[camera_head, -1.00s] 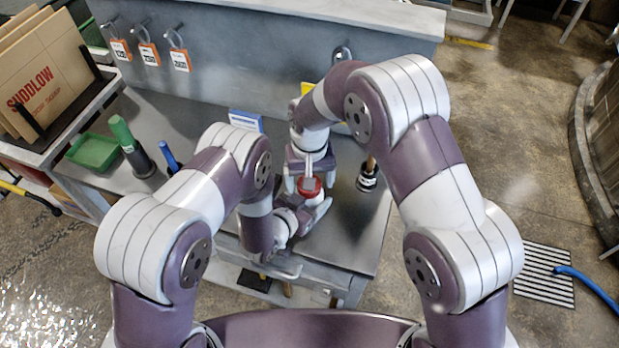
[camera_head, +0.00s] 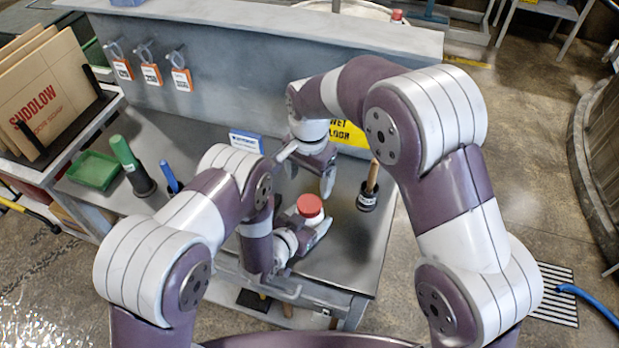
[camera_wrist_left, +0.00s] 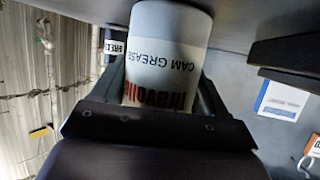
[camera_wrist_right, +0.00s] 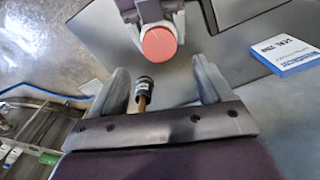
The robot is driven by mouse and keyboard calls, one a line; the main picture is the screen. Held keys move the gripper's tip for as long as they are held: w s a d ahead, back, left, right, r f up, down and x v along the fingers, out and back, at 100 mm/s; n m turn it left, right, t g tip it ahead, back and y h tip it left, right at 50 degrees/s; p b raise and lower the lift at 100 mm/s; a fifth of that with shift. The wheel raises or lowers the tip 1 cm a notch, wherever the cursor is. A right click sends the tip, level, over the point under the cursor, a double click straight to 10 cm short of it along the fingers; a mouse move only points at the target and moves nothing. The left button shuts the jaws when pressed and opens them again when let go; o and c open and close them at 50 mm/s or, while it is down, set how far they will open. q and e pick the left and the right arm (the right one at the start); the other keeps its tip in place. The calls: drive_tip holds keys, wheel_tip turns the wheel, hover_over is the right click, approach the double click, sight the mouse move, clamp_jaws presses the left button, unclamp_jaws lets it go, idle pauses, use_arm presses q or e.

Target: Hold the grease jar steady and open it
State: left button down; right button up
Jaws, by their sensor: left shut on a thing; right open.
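The grease jar (camera_wrist_left: 165,60) is a pale cylinder labelled CAM GREASE. It stands between the fingers of my left gripper (camera_head: 305,226), which is shut on it. In the left wrist view its label is upside down and its lid is out of sight. The red lid (camera_head: 310,206) sits on top of the jar in the head view, and also shows in the right wrist view (camera_wrist_right: 158,45). My right gripper (camera_head: 311,178) is open and empty, behind and above the lid, apart from it. I cannot tell whether the lid is loose.
A dark pot with a wooden handle (camera_head: 367,199) stands right of the jar. A blue-white box (camera_head: 246,142) and yellow sign (camera_head: 348,134) are behind. A green-topped bottle (camera_head: 132,166), blue item (camera_head: 169,177) and green tray (camera_head: 93,170) are left. The table's front right is bare.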

sight(310, 203)
drive_tip(key=shift+f+m, duration=0.3)
drive_tip(key=shift+m, duration=0.2)
wheel_tip(310, 203, down, 8)
drive_tip(key=shift+r, duration=0.25)
drive_tip(key=c, duration=1.1)
drive_tip(key=shift+o, duration=0.2)
drive_tip(key=n, duration=0.9)
drive_tip(key=shift+n, duration=0.4)
